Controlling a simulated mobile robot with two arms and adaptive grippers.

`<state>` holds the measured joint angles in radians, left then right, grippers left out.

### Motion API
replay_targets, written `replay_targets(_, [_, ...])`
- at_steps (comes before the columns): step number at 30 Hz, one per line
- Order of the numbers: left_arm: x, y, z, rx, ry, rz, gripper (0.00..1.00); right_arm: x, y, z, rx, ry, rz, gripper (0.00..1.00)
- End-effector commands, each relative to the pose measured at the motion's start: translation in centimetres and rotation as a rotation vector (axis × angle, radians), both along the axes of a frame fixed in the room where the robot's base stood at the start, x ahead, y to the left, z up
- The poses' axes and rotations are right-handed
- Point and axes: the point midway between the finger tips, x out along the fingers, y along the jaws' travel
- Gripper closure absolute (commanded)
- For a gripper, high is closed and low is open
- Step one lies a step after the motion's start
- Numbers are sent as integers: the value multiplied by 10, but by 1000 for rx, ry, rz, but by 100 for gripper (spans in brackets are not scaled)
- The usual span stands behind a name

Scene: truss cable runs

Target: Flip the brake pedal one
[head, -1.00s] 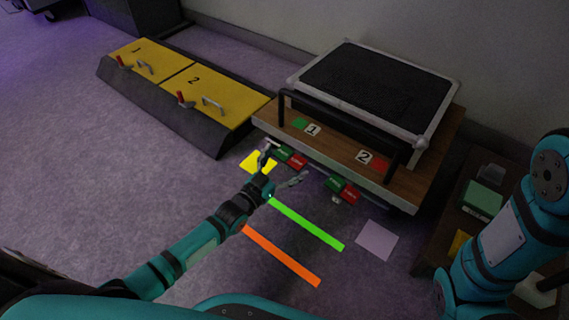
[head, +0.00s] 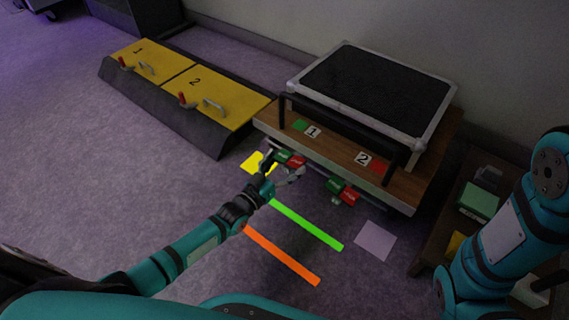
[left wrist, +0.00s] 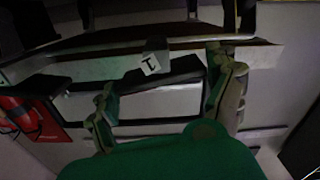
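Under the front edge of the wooden platform, by label 1, is a pair of small blocks, one green (head: 281,156) and one red (head: 297,161); they seem to be brake pedal one. My left gripper (head: 284,168) is right at this pair, its fingers spread, and partly covers it. In the left wrist view my left gripper (left wrist: 164,84) is open, with a dark bar (left wrist: 165,76) bearing a tag marked 1 (left wrist: 150,64) between its fingers. I cannot tell whether the fingers touch it. My right gripper is not in view; only my right arm shows.
A second green and red pair (head: 341,191) hangs under the platform (head: 335,146) by label 2. A black-topped case (head: 378,85) stands on the platform. Yellow panels (head: 150,62) lie back left. Green (head: 305,224) and orange (head: 280,256) strips mark the clear floor.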

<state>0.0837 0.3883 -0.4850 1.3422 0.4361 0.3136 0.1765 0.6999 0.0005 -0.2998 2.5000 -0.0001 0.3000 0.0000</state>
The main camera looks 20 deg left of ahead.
Motion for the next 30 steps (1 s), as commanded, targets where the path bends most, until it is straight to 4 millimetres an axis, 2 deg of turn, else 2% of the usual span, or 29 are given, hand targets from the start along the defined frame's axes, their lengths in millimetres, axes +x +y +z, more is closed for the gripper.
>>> replay_targets(3, [0, 0, 0, -2, 1, 0, 0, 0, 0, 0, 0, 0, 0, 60])
replay_targets(11, [-1, 0, 0, 0, 0, 0, 0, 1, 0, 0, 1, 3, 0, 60])
replay_targets(14, [-7, 3, -1, 0, 1, 1, 0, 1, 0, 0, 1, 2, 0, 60])
replay_targets(17, [-21, 8, -2, 1, 3, 0, 0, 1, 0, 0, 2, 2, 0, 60])
replay_targets(27, [-88, 31, -1, 0, 3, -1, 0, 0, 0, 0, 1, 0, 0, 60])
replay_targets(30, [-101, 36, -1, 0, 2, 1, 0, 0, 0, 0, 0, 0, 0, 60])
